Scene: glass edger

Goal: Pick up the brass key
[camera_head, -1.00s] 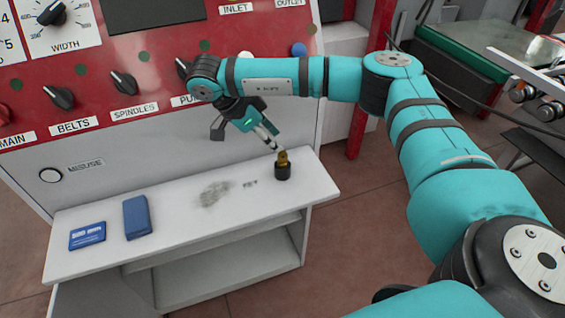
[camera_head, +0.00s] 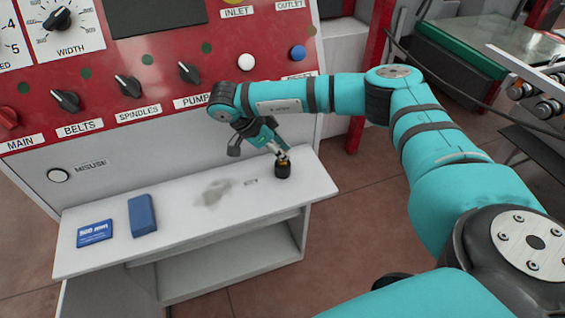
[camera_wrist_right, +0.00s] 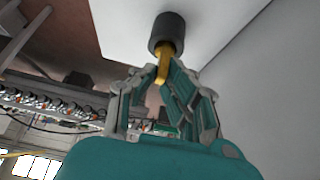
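The brass key (camera_wrist_right: 164,62) stands in a short black cylindrical holder (camera_head: 283,172) near the right end of the white shelf (camera_head: 105,261). In the head view the key is mostly hidden by my right gripper (camera_head: 281,152), whose fingertips are right at it from above. In the right wrist view my right gripper (camera_wrist_right: 160,75) has its fingers apart, with the lower-showing end of the key between the tips. The holder (camera_wrist_right: 168,32) is just beyond them. I cannot tell whether a finger touches the key. My left gripper is in neither view.
A blue block (camera_head: 142,215) and a blue card (camera_head: 95,233) lie on the left part of the shelf. The red panel with knobs (camera_head: 128,86) rises behind. The shelf between block and holder is clear.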

